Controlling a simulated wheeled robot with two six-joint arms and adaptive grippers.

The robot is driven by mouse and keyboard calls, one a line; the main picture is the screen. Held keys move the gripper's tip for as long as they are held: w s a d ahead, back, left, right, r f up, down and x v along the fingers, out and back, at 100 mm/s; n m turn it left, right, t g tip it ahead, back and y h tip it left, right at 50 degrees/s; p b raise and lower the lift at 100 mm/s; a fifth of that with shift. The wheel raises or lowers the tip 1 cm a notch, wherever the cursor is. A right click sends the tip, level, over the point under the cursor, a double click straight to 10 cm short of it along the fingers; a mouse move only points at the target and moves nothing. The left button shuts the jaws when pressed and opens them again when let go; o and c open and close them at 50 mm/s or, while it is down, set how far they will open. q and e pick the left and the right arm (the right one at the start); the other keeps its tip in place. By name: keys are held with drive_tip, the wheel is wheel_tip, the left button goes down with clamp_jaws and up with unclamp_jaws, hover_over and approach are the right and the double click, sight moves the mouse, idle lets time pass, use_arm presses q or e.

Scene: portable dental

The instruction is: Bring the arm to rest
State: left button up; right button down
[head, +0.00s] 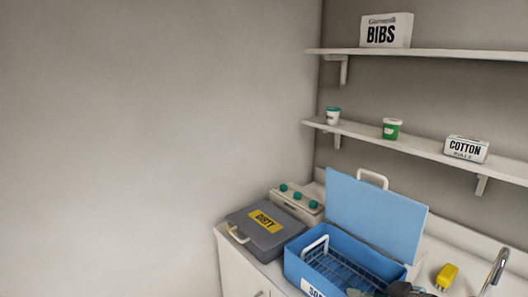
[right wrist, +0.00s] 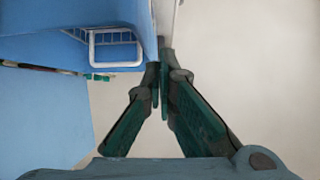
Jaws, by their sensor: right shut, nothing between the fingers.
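My right gripper (right wrist: 161,80) is shut and empty in the right wrist view, its two dark green fingers meeting at the tips. Part of my right arm shows at the bottom edge of the head view, over the front right of an open blue box (head: 294,267). The box has its lid (head: 375,215) raised and a wire basket (head: 345,270) inside. In the right wrist view, blue surfaces (right wrist: 35,120) and a white handle (right wrist: 115,38) lie left of the fingers. My left gripper is not in view.
A closed grey case labelled DIRTY (head: 240,222) stands left of the blue box, before a white unit with teal knobs (head: 297,200). A yellow item (head: 446,276) and a faucet (head: 496,268) are at right. Shelves (head: 430,152) hang above. The left wall is bare.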

drive_tip(key=s+f+m+g+h, duration=0.3)
drive_tip(key=s+f+h, duration=0.1)
drive_tip(key=s+f, duration=0.95)
drive_tip(key=s+d+f+m+g+h, duration=0.1)
drive_tip(key=s+f+m+h, duration=0.1)
drive_tip(key=s, duration=0.6)
drive_tip(key=s+d+f+m+g+h, duration=0.1)
drive_tip(key=s+d+f+g+h, duration=0.15)
drive_tip(key=s, duration=0.55)
drive_tip(key=s+a+f+x, duration=0.1)
drive_tip(key=s+x, duration=0.1)
drive_tip(key=x, duration=0.8)
drive_tip(key=s+x, duration=0.2)
drive_tip(key=x, duration=0.7)
drive_tip(key=s+f+g, duration=0.1)
drive_tip(key=s+f, duration=1.1)
drive_tip(key=s, duration=0.2)
drive_tip(key=shift+s+d+f+m+y, duration=0.15)
drive_tip(key=shift+s+f+m+y, duration=0.2)
drive_tip(key=shift+s+m, duration=0.05)
drive_tip(key=shift+s, duration=0.1)
